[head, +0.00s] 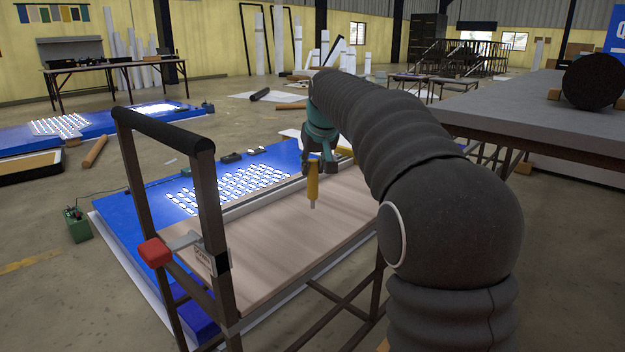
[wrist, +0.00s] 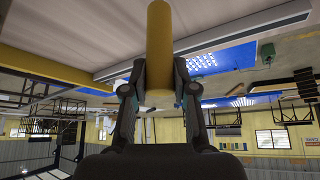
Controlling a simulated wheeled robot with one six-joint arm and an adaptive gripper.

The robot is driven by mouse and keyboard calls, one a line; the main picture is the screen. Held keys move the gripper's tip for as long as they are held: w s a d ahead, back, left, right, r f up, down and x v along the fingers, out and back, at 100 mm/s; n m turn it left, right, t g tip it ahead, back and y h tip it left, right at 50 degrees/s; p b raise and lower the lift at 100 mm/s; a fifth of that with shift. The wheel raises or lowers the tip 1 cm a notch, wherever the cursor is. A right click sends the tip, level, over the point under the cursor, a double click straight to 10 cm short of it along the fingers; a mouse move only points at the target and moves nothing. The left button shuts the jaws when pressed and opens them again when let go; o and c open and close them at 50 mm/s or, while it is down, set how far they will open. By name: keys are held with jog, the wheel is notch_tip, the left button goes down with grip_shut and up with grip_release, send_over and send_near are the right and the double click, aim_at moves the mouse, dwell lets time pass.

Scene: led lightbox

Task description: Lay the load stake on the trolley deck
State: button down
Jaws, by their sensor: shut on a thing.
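The load stake (head: 312,184) is a yellow rod with a narrow grey lower tip. It is held upright, tip down, over the far part of the trolley deck. The trolley deck (head: 285,245) is a flat pale wood board, bare where it shows. My gripper (head: 321,160) is shut on the stake's upper part. In the wrist view my gripper (wrist: 160,88) has a finger on each side of the yellow stake (wrist: 159,45). The gap between tip and deck is hard to judge; no contact shows.
The trolley's black push handle (head: 165,130) rises at the deck's near left, with a red block (head: 154,252) on it. A blue lit panel (head: 160,200) lies beyond the deck. A grey-topped table (head: 540,110) stands at right.

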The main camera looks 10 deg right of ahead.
jog(key=shift+f+b, duration=0.35)
jog(key=shift+f, duration=1.45)
jog(key=c, duration=0.9)
grip_release()
jog(key=shift+s+r, duration=0.15)
jog(key=shift+r, duration=0.3)
jog(key=shift+p+v, duration=0.95)
jog(key=shift+v, duration=4.8)
jog(key=shift+s, duration=0.1)
